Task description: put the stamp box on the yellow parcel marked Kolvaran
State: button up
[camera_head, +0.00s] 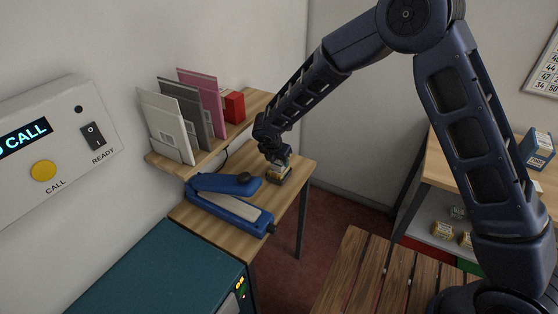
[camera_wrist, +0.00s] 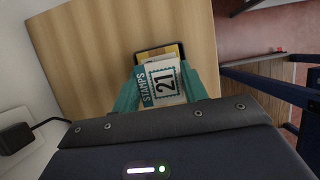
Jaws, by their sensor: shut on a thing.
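The stamp box is white with teal print reading "STAMPS" and "21", and shows in the wrist view (camera_wrist: 163,84). My gripper (camera_wrist: 161,88) is shut on it, with a teal finger at each side. In the head view my gripper (camera_head: 279,160) is low over the far end of the wooden side table. A small dark-edged thing with a yellow inside (camera_wrist: 172,48) shows just beyond the box; I cannot tell whether the box touches it. No parcel with a readable Kolvaran mark is in view.
A blue stapler-like tool (camera_head: 228,203) lies on the side table (camera_head: 293,188). A wall shelf (camera_head: 162,163) with envelopes and a red box (camera_head: 233,106) is close by. Small yellowish boxes (camera_head: 443,230) sit on a lower shelf at right. A slatted wooden bench (camera_head: 352,275) stands in front.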

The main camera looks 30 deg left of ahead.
jog(key=shift+f, duration=0.15)
jog(key=o, duration=1)
jog(key=v, duration=1.2)
